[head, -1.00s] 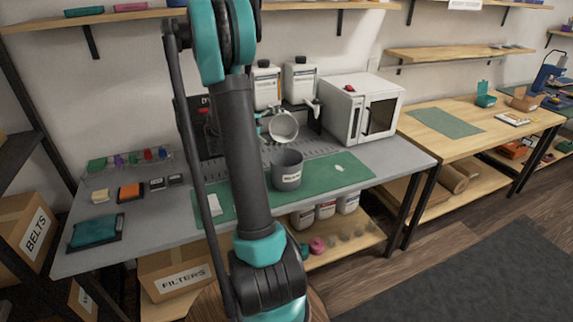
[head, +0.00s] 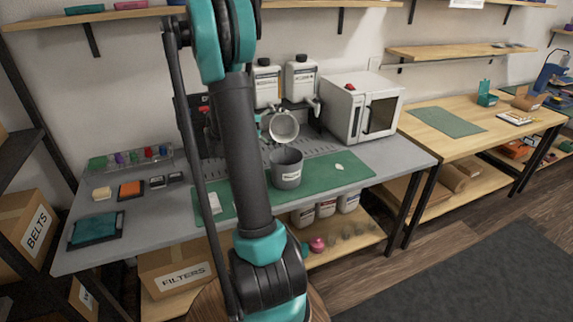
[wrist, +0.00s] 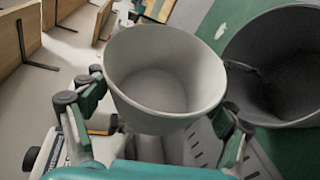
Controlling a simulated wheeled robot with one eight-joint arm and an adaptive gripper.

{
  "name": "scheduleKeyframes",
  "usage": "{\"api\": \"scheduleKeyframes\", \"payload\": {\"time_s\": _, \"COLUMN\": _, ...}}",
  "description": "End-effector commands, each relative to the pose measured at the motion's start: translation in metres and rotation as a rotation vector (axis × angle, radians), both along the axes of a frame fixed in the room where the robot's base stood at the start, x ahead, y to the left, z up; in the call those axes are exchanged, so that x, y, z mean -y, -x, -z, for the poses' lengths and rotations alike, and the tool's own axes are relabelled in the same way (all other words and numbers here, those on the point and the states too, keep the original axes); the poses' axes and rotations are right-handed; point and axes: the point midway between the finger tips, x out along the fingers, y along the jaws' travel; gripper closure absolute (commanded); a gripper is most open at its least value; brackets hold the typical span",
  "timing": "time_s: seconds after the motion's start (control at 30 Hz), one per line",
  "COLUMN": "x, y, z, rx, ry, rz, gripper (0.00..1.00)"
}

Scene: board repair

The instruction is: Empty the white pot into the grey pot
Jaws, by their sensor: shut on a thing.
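The white pot (head: 284,125) is tipped on its side in the air above the grey pot, its open mouth facing the head camera. In the wrist view the inside of the white pot (wrist: 165,75) looks bare. The grey pot (head: 287,172) stands upright on the green mat with a white label on its front. In the wrist view the grey pot (wrist: 285,75) is at the right, its inside dark, so I cannot tell its contents. My gripper (wrist: 160,105) is shut on the white pot, a finger on either side.
The green mat (head: 325,175) lies on the grey bench, with a small white piece (head: 339,167) right of the grey pot. Two white jugs (head: 301,78) and a white oven (head: 360,108) stand behind. Small trays and blocks lie at the left.

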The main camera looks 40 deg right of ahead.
Motion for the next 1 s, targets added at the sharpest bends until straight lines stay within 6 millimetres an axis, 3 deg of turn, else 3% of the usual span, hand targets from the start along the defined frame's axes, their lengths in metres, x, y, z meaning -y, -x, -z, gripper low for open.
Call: {"api": "scheduleKeyframes", "payload": {"time_s": 1.0, "x": -0.0031, "y": 0.0067, "z": 0.0049, "rx": 0.108, "ry": 0.056, "rz": 0.004, "gripper": 0.53}}
